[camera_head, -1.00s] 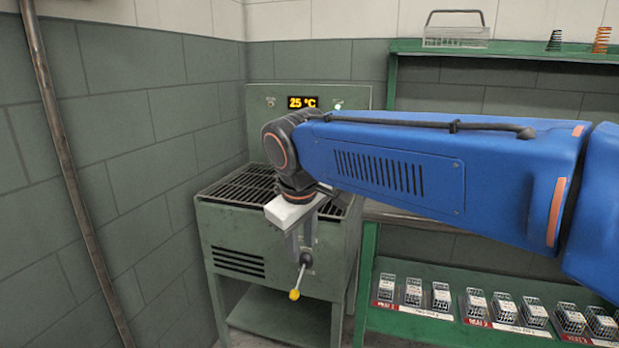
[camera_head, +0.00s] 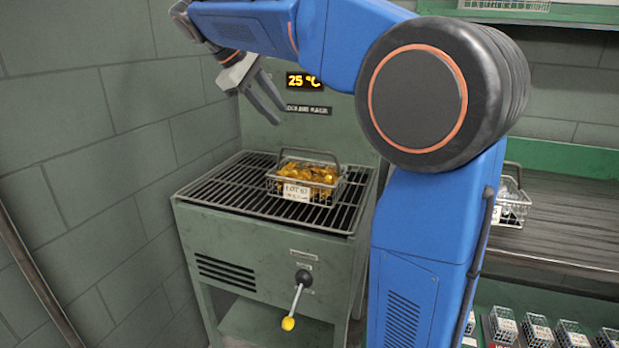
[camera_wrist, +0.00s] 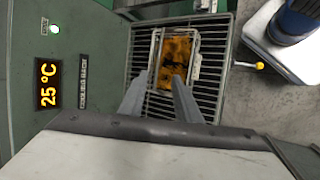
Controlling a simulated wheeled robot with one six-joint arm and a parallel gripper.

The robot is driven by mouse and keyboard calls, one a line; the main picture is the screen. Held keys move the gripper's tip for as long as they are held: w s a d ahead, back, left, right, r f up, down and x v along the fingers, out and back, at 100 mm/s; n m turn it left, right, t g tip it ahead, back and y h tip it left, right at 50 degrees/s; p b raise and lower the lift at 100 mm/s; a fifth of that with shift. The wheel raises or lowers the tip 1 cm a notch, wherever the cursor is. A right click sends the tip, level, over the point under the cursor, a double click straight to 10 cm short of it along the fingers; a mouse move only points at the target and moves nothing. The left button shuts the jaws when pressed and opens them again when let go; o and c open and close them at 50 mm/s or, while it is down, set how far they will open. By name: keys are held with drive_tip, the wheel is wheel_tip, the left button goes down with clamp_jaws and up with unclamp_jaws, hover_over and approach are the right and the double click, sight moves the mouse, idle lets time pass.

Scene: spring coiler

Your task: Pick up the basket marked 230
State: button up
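No label reading 230 is legible in these frames. A wire basket (camera_head: 305,180) full of golden-orange pieces stands upright on the grate of the green machine, with its handle up. Its white tag seems to read LOT 63. It also shows in the wrist view (camera_wrist: 173,60). A second wire basket (camera_head: 511,208) stands on the bench at right, partly hidden by my arm, its tag too small to read. My gripper (camera_head: 264,103) is raised above and behind the grate basket at left, empty. In the wrist view its fingers (camera_wrist: 160,76) are apart.
The green machine (camera_head: 262,262) has a 25 °C display (camera_head: 305,81) and a yellow-tipped lever (camera_head: 294,310) in front. A lower shelf at right holds several small wire boxes (camera_head: 537,328). A wall closes the left side. The grate's left part (camera_head: 222,190) is bare.

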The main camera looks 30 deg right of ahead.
approach(308, 151)
drive_tip(key=x, duration=0.4)
drive_tip(key=shift+w+x, duration=0.1)
drive_tip(key=shift+x, duration=1.5)
drive_tip(key=shift+w+x, duration=0.15)
drive_tip(key=shift+x, duration=1.4)
clamp_jaws()
